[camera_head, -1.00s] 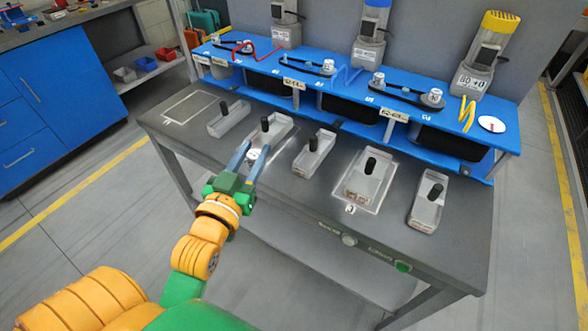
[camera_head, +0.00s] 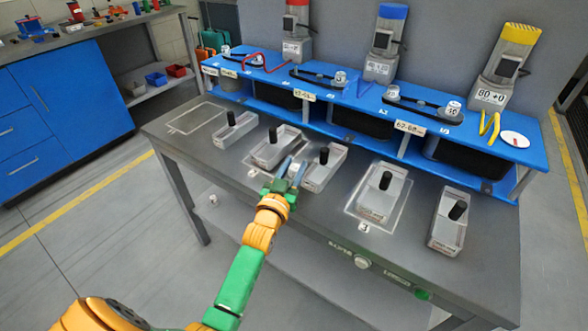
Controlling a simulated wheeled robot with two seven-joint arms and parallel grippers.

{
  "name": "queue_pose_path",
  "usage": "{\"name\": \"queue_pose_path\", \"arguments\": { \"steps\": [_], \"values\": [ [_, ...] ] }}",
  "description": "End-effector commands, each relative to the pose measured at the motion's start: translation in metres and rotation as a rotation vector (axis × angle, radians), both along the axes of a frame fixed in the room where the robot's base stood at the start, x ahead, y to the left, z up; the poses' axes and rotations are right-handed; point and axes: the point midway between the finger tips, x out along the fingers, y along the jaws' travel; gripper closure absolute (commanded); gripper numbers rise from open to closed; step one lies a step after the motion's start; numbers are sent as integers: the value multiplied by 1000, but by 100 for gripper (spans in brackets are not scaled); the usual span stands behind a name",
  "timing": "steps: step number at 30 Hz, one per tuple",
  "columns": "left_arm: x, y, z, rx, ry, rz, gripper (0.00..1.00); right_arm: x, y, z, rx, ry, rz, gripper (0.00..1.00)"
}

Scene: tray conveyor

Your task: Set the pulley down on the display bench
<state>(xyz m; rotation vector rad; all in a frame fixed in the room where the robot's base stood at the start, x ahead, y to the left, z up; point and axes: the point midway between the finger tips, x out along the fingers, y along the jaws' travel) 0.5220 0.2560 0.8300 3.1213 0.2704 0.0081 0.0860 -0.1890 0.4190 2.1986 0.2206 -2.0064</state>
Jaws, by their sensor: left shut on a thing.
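My left gripper (camera_head: 292,168) is over the grey bench (camera_head: 330,215), between the second and third trays from the left. It is shut on a small pale grey thing (camera_head: 293,172), taken to be the pulley, though the fingers hide most of it. I cannot tell whether it touches the bench. The bench carries a row of grey trays with upright black pegs, among them the second (camera_head: 268,158) and third (camera_head: 318,178). My right gripper is out of view.
A blue raised shelf (camera_head: 345,97) with belt-and-pulley units and grey posts stands along the back. The fourth tray (camera_head: 375,208) sits within a pale outline. An empty outline (camera_head: 197,118) is at the bench's left end. A blue cabinet (camera_head: 75,95) stands left.

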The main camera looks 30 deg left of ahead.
Motion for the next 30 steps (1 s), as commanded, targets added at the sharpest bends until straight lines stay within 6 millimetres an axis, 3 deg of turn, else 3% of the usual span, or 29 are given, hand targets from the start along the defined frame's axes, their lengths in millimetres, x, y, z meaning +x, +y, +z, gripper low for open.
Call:
{"name": "queue_pose_path", "arguments": {
  "steps": [7, 8, 10, 11, 21, 26, 30],
  "values": [
    [0, 0, -4, 0, 0, 0, 100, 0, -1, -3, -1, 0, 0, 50],
    [0, 0, -3, 0, 1, 0, 55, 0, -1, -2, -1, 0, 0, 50],
    [0, 0, -3, 0, 1, 0, 37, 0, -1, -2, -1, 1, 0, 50],
    [0, 0, -3, 0, 1, 0, 34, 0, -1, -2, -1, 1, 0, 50],
    [-1, 0, 3, 0, 1, 0, 34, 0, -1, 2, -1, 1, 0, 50],
    [-29, -5, 1, -1, 5, 0, 34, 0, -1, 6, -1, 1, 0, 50],
    [-62, -11, 1, -1, 5, 1, 34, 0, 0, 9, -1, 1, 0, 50]
  ]
}}
